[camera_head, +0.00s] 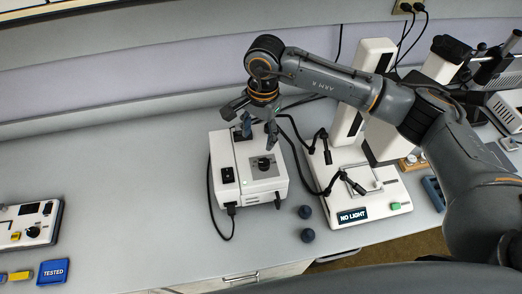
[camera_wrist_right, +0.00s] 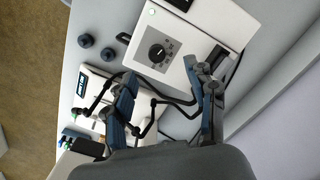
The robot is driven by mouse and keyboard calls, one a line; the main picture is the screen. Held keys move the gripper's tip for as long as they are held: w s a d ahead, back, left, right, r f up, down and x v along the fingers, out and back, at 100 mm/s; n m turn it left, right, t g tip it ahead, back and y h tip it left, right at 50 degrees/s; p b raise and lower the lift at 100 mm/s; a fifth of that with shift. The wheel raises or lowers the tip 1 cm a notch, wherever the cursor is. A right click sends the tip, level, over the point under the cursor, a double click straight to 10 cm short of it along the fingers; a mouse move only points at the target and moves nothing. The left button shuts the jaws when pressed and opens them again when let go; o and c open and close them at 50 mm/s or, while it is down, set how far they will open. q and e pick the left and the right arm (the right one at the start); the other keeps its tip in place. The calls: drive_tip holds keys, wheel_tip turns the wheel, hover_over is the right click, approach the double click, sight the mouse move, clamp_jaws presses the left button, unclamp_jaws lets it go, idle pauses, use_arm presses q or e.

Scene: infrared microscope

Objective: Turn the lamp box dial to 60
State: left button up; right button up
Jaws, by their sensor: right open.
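The lamp box (camera_head: 229,169) is a white box on the bench, with a black dial (camera_head: 264,163) on a grey plate on its top. In the right wrist view the lamp box (camera_wrist_right: 222,22) is at the top, and the dial (camera_wrist_right: 158,53) shows a ring of scale marks too small to read. My right gripper (camera_head: 259,130) hangs above the back part of the lamp box, behind the dial, apart from it. Its fingers (camera_wrist_right: 168,92) are spread, with nothing between them. My left gripper is not in view.
Right of the lamp box stands a white microscope base (camera_head: 370,206) with a "NO LIGHT" display (camera_head: 353,215). Black cables loop between them. Two dark round knobs (camera_head: 306,223) lie in front. A blue "TESTED" tray (camera_head: 53,271) is far left.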

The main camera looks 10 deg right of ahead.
drive_tip(key=d, duration=0.2)
drive_tip(key=p, duration=0.2)
hover_over(264, 162)
wheel_tip(264, 162, down, 4)
drive_tip(key=shift+h, duration=0.4)
wheel_tip(264, 162, down, 8)
drive_tip(key=p, duration=0.2)
drive_tip(key=shift+s+r+p, duration=0.1)
drive_tip(key=shift+r+p, duration=0.1)
drive_tip(key=shift+p, duration=0.2)
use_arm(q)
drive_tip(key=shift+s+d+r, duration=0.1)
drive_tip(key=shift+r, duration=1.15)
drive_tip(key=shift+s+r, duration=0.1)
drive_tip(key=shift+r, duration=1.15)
use_arm(e)
drive_tip(key=shift+f, duration=0.75)
drive_tip(key=c, duration=1.1)
